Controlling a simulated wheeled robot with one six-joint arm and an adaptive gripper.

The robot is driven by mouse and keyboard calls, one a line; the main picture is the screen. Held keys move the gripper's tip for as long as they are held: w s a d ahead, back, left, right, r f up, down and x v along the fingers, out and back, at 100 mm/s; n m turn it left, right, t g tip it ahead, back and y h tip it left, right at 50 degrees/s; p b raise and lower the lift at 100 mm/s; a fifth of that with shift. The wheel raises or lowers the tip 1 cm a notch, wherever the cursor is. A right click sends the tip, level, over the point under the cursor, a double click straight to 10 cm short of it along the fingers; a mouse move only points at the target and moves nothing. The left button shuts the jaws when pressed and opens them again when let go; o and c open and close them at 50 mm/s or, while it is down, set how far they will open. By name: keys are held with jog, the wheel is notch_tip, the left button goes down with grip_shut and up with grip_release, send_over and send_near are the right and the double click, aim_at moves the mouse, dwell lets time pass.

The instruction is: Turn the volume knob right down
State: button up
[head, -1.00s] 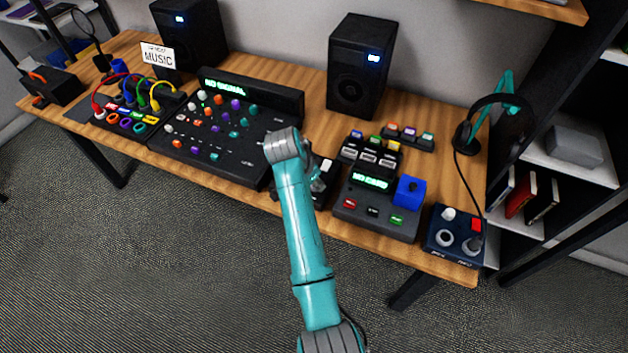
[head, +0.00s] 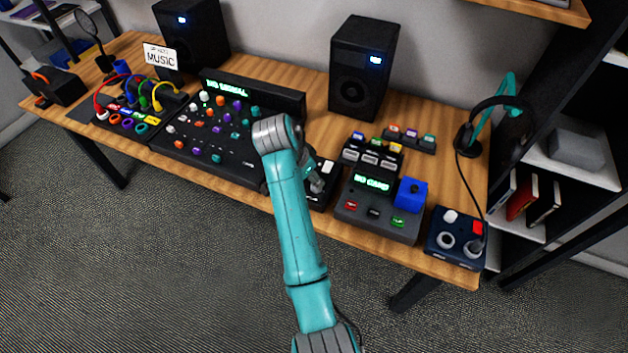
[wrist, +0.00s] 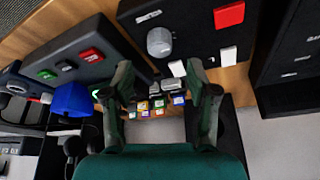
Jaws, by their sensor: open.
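The likely volume knob is a round grey knob (wrist: 159,42) on a small dark panel (wrist: 195,40) in the wrist view. A white mark or label lies beside it. In the head view, the panel (head: 322,201) sits between the mixer and the recorder, partly behind my arm. My gripper (wrist: 161,75) is open and empty, its two fingers apart. In the wrist view the knob appears beyond the fingertips, not between them. In the head view my gripper (head: 309,172) is mostly hidden behind my arm, close over the panel. I cannot tell the knob's pointer position.
The panel also has a red button (wrist: 229,14) and white buttons. The mixer (head: 215,135) stands to the left. Speakers (head: 362,68) and the headphone box (head: 455,238) are also on the table.

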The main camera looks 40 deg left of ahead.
jog(key=v, duration=0.6)
jog(key=shift+s, duration=0.1)
dwell(0.4)
